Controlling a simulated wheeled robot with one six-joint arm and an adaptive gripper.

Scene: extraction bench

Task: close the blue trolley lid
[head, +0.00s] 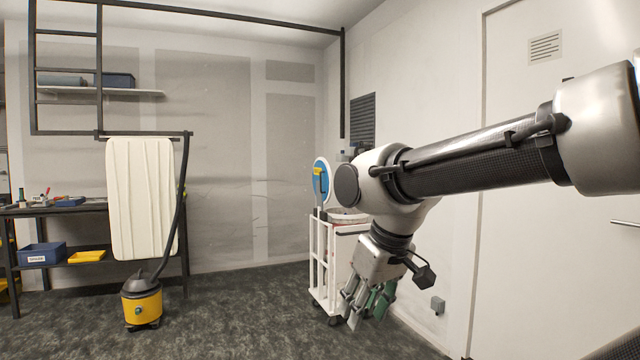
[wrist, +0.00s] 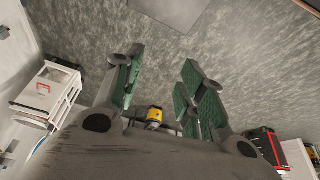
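A blue round lid (head: 321,172) with a pale rim stands upright, raised, above the white trolley (head: 318,262). A yellow-headed item shows in front of the lid. My arm hides the trolley's right side. The white trolley also shows at the left of the wrist view (wrist: 52,88), with a small blue edge (wrist: 38,148) below it that may be the lid. My gripper (head: 357,308) points down, in front of the trolley's right side in the picture and well below the lid. Its green-padded fingers are spread apart and empty in the wrist view (wrist: 160,78).
A yellow vacuum (head: 142,302) stands on the floor at left, its hose rising beside a white hanging sheet (head: 142,200). A dark workbench (head: 60,210) holds tools and bins. A red-and-black box (wrist: 268,146) shows in the wrist view. Carpet between vacuum and trolley is clear.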

